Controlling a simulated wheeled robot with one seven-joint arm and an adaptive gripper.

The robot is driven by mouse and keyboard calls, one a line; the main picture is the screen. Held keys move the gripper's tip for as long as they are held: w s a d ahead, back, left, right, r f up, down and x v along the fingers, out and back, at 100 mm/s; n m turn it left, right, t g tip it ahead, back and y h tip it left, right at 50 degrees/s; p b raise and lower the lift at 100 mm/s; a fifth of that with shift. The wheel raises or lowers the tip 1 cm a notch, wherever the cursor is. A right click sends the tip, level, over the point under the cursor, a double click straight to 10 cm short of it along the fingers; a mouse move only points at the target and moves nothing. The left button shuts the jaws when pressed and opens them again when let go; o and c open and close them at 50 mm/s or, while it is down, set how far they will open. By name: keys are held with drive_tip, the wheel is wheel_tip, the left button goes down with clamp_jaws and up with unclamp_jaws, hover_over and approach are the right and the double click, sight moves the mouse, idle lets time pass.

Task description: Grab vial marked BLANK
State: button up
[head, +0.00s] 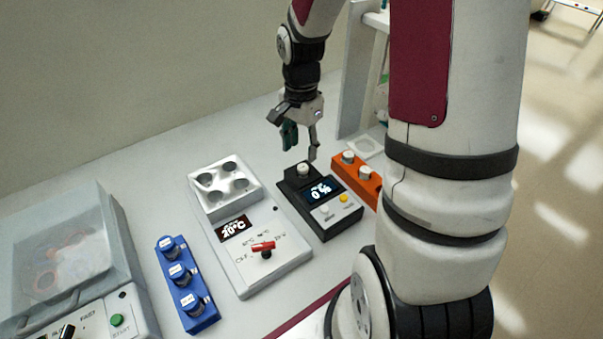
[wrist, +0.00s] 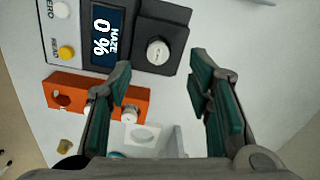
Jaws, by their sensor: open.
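No label reading BLANK is legible in either view, so I cannot tell which vial it is. A white-capped vial (head: 303,169) stands in the well of the dark haze meter (head: 325,222); its cap also shows in the wrist view (wrist: 158,52). An orange rack (head: 366,186) right of the meter holds white-capped vials (head: 348,156), partly hidden by my arm and, in the wrist view, by a finger. My gripper (head: 301,148) is open and empty, above the meter's well. In the wrist view its fingertips (wrist: 160,72) lie apart, with the meter's cap just beyond the gap between them.
A blue rack (head: 203,318) with three labelled blue vials stands at the front left. A white heater block (head: 245,205) with a red knob is beside the meter. A clear-lidded machine (head: 110,225) is far left. A white holder (wrist: 143,135) with a round recess adjoins the orange rack.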

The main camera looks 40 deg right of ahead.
sight(303, 167)
drive_tip(key=shift+s+d+f+p, duration=0.1)
drive_tip(key=shift+f+p, duration=0.05)
drive_tip(key=shift+f, duration=1.35)
drive_tip(key=shift+d+f+p, duration=0.1)
drive_tip(key=shift+f+p, duration=0.05)
drive_tip(key=shift+f, duration=1.35)
clamp_jaws()
